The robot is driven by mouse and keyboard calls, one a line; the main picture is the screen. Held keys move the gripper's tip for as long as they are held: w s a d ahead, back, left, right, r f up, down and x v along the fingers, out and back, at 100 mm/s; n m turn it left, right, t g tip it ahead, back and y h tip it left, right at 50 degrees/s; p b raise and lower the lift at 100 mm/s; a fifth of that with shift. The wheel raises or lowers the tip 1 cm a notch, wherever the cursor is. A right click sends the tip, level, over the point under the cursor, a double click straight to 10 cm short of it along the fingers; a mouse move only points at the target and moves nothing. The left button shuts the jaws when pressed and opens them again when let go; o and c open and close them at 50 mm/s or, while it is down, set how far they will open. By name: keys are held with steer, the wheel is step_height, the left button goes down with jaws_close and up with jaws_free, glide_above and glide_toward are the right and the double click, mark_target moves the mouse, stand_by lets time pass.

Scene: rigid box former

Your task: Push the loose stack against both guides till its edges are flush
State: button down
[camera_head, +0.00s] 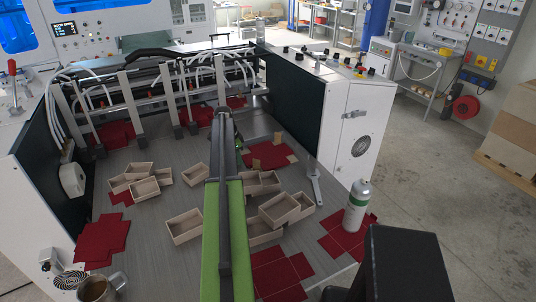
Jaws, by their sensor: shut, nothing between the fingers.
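Red flat blanks lie on the grey machine bed (145,215) in several loose piles. One pile (268,152) is at the centre right, just right of my gripper, with small tan pieces on it; its edges look uneven. Other red piles are at the far left (115,133), the near left (103,240) and the near right (280,277). My gripper (239,144) is at the far end of my green arm, low over the bed; it is small and partly hidden by the arm, and looks shut and empty. I cannot tell which parts are the two guides.
Open tan boxes (185,226) stand left of my arm, more (280,209) to its right. A metal mug (97,289) is at near left. Upright bars (128,100) cross the back.

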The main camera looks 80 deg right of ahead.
mark_target(250, 159)
steer(key=shift+s+d, duration=1.55)
steer(key=shift+s, duration=0.3)
step_height(250, 159, up, 9)
steer(key=w+p, duration=0.1)
steer(key=p, duration=0.8)
steer(key=shift+a, duration=0.45)
